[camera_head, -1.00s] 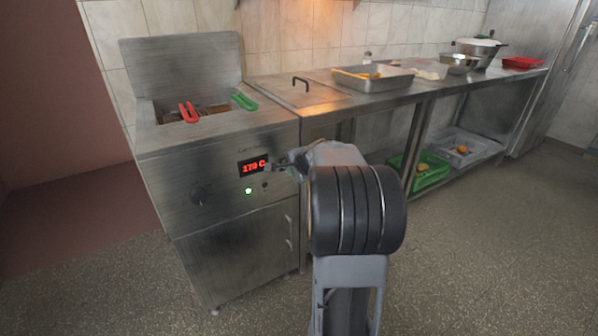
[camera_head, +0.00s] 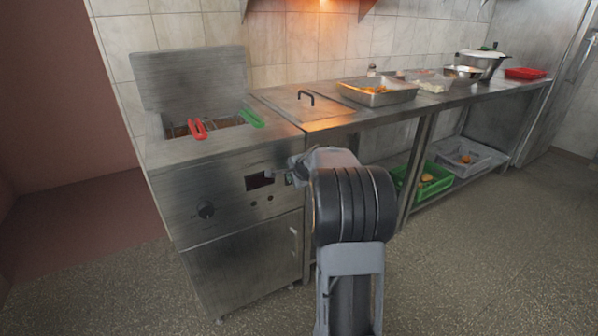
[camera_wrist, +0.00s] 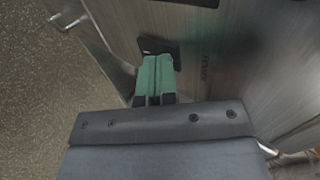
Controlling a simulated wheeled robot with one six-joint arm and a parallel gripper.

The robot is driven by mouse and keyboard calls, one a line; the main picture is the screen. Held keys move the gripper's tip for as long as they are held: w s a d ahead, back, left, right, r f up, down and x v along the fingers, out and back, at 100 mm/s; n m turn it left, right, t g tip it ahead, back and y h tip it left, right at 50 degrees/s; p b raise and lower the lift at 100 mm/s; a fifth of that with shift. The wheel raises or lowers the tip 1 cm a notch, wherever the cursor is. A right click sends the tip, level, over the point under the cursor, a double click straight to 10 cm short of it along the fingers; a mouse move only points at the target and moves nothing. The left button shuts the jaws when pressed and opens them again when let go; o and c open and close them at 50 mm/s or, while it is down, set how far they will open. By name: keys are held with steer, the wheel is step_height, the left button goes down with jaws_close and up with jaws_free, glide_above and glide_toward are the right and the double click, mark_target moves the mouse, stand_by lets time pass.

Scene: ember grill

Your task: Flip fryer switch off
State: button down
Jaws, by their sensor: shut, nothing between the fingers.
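The steel fryer (camera_head: 185,255) stands at the left. Its display (camera_head: 259,180) is dark, and the small indicator lamps below it are unlit. A black knob (camera_head: 206,210) sits lower left on its front panel. My gripper (camera_head: 291,179) is at the panel's right edge, largely hidden by my wrist. In the wrist view, its green fingers (camera_wrist: 154,76) are shut with nothing between them. Their tips are at a small black switch (camera_wrist: 158,47) on the steel panel, beside faint lettering. I cannot tell whether they touch it.
Two fryer baskets with red (camera_head: 197,129) and green (camera_head: 251,117) handles sit in the fryer top. A steel counter (camera_head: 440,101) adjoins at right, holding a food tray (camera_head: 377,97). A green crate (camera_head: 424,183) is on its lower shelf. The floor in front is clear.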

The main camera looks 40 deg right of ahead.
steer(key=shift+r+p, duration=0.3)
steer(key=shift+r, duration=0.6)
steer(key=p+v, duration=0.1)
steer(key=v, duration=1.2)
steer(key=shift+s+p, duration=0.2)
steer(key=shift+p, duration=0.15)
steer(key=shift+f, duration=0.15)
steer(key=shift+a, duration=0.1)
